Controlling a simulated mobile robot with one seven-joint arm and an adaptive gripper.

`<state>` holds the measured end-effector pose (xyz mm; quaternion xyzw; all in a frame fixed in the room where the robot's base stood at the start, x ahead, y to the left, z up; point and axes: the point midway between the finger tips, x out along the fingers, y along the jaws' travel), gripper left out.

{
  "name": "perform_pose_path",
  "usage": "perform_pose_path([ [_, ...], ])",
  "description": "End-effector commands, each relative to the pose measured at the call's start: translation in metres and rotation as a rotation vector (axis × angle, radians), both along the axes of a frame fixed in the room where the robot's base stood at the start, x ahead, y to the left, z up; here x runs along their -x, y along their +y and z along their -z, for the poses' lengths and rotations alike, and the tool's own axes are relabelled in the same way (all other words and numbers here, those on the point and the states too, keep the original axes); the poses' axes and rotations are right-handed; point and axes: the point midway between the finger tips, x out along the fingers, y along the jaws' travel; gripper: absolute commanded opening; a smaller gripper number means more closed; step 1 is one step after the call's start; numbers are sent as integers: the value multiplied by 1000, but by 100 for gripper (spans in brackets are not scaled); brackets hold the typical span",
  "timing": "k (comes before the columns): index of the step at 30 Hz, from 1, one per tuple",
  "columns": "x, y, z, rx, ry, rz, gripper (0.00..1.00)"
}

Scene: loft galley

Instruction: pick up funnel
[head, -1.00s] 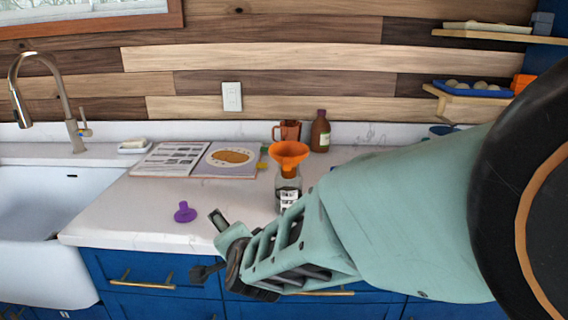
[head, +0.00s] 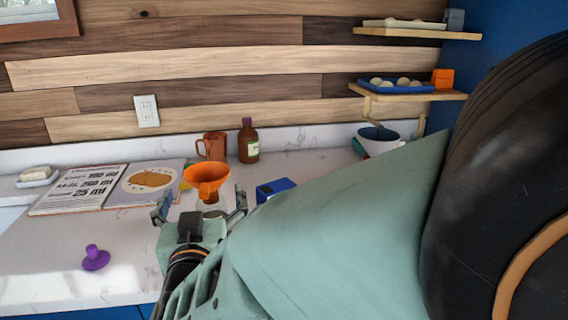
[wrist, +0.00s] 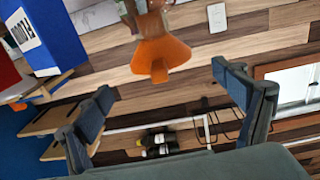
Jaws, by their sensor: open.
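The orange funnel (head: 207,176) stands upright, wide mouth up, on the counter side of my gripper in the head view. Its spout and the glass jar below it are largely hidden by my gripper. My gripper (head: 200,206) is open and empty, its two fingers to the left and right of the funnel's lower part in the picture. In the wrist view, which is upside down, the funnel (wrist: 160,55) shows beyond the open fingers, roughly centred between them and apart from both.
An orange-brown mug (head: 213,146) and a brown bottle (head: 248,141) stand behind the funnel. A blue box (head: 274,189) is close on the right. An open cookbook (head: 80,190) and a purple knobbed object (head: 95,258) lie to the left. Shelves (head: 410,95) hang at right.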

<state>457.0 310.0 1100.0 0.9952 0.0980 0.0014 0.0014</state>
Motion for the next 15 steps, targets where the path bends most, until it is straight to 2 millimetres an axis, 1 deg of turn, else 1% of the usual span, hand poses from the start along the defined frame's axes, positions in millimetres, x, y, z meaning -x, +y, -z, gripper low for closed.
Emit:
perform_pose_path([
  [1, -10, 1, 2, 0, 0, 4, 89],
  [4, -25, 4, 1, -1, 0, 3, 89],
  [6, -33, 5, 2, -1, 2, 3, 89],
  [11, -44, 7, 1, -1, 1, 2, 89],
  [15, -64, 12, 2, -1, 1, 3, 89],
])
